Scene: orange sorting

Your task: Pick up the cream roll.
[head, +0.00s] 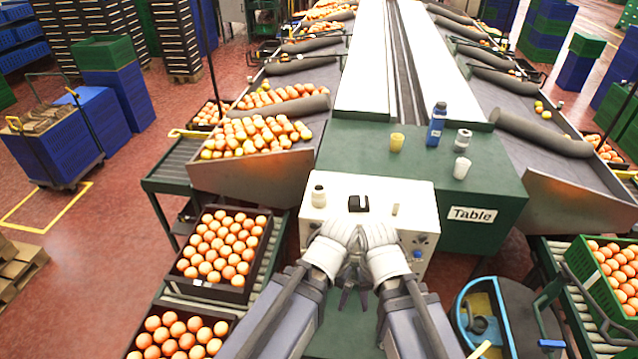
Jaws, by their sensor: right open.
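A small cream-white cylinder (461,168) stands upright on the green table (350,150), near its right side; it looks like the cream roll, though it is too small to be sure. A yellowish cylinder (397,142) stands farther left on the same table. My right gripper (364,298) is low in the middle of the head view, open, in front of the white box and well away from the cream cylinder. My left gripper (345,296) is close beside it; their dark fingers overlap, so its opening cannot be told.
A blue bottle (436,125) and a grey-white jar (463,139) stand behind the cream cylinder. The white box (425,205) carries a small bottle (319,196) and a black item (358,203). Crates of oranges (262,258) stand left. Bare table lies left of the yellowish cylinder.

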